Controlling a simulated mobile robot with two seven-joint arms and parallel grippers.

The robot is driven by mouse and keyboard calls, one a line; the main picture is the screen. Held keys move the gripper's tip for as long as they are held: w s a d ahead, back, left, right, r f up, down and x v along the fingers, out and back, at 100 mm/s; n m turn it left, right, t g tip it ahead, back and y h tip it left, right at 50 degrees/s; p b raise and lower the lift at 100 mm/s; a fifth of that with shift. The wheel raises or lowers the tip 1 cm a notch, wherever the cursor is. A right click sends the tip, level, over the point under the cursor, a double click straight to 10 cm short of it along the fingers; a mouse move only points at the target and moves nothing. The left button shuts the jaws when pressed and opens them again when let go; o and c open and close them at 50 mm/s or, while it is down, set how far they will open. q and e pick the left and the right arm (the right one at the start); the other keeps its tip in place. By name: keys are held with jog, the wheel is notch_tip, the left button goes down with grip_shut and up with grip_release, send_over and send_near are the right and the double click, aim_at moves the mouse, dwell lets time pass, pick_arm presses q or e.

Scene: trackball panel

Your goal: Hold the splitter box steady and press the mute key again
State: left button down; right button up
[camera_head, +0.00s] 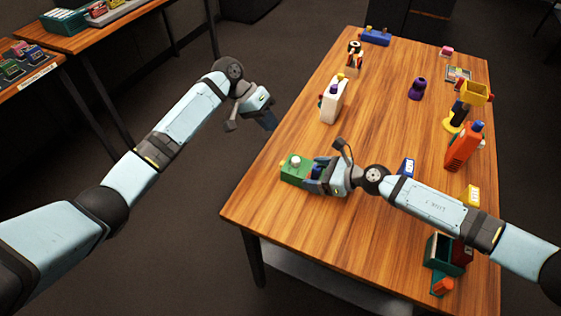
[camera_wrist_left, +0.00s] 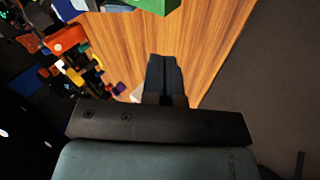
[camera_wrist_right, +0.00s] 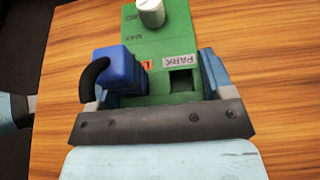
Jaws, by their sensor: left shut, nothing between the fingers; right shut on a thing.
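A green box (camera_head: 295,169) with a white knob (camera_wrist_right: 151,12) stands near the table's left edge. I take it as the splitter box. In the right wrist view its top (camera_wrist_right: 160,45) bears MAX and PARK labels, a dark square recess and a red mark. A blue block (camera_wrist_right: 118,68) with a black curved piece sits at its left side. My right gripper (camera_head: 314,178) is shut on the green box, its fingers at the sides. My left gripper (camera_head: 270,121) is shut and empty, above and just off the table's left edge. I cannot make out which part is the mute key.
On the wooden table (camera_head: 270,200) stand a white bottle-like object (camera_head: 332,103), a purple piece (camera_head: 417,89), an orange bottle (camera_head: 463,148), a yellow-topped stand (camera_head: 474,93) and a dark green open box (camera_head: 444,253). The tabletop between the green box and white object is clear.

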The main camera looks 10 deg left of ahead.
aim_at(268, 163)
pick_arm(q)
jog(key=a+f+n+t+h, duration=0.2)
jog(key=a+f+n, duration=0.6)
jog(key=f, duration=0.3)
jog(key=shift+a+f+n+h, duration=0.2)
jog(key=shift+a+n+h, duration=0.1)
jog(key=shift+n, duration=0.1)
jog(key=shift+d, duration=0.1)
jog(key=shift+s+d, duration=0.45)
jog(key=shift+d, duration=0.9)
jog(key=shift+s+d, duration=0.45)
jog(key=shift+d, duration=0.95)
jog(key=shift+s+d, duration=0.45)
jog(key=shift+d, duration=0.9)
jog(key=shift+d, duration=0.1)
jog(key=shift+s+d, duration=0.1)
jog(key=shift+d, duration=0.2)
jog(key=shift+s+d, duration=0.2)
jog(key=shift+d, duration=0.3)
jog(key=shift+a, duration=0.1)
jog(key=shift+w+a, duration=0.3)
jog(key=shift+a, duration=0.5)
